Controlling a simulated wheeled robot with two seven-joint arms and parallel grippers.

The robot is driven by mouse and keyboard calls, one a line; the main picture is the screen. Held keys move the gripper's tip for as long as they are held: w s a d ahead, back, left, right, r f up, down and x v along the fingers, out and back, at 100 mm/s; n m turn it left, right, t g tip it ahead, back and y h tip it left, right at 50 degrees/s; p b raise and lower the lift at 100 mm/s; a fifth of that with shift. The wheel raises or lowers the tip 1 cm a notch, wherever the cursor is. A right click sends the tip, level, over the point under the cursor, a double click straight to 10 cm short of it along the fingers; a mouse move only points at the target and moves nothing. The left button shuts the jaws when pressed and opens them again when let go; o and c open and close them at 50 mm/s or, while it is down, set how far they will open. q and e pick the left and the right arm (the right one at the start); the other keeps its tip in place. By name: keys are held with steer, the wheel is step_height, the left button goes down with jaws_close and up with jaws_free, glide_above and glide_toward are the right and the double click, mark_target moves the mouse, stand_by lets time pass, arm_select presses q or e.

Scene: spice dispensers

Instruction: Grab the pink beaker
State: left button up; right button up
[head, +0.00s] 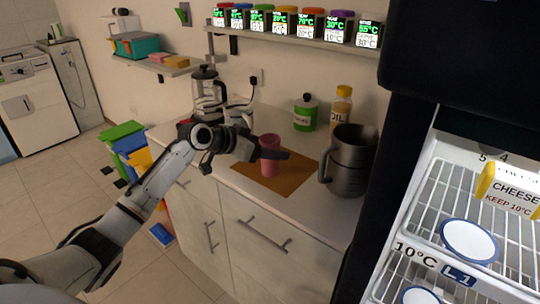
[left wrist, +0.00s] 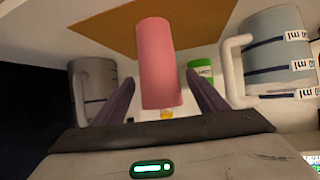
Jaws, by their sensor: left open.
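The pink beaker (head: 269,160) stands upright on a brown mat (head: 292,183) on the counter. It fills the middle of the left wrist view (left wrist: 160,65). My left gripper (head: 272,154) is at the beaker, and its finger partly covers it in the head view. In the left wrist view the two dark fingers (left wrist: 163,100) are spread, one on each side of the beaker, with gaps visible. I cannot tell whether either touches it. My right gripper is not in view.
A dark metal jug (head: 350,165) stands right of the mat, with an oil bottle (head: 340,106) and a green container (head: 305,113) behind. A coffee press (head: 207,92) stands at the back left. An open fridge (head: 455,215) borders the right.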

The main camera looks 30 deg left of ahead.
arm_select(q)
steer(key=shift+w+f, duration=0.15)
steer(key=shift+w, duration=0.05)
steer(key=c, duration=1.2)
steer(key=shift+c, duration=0.4)
steer(key=shift+r, duration=0.25)
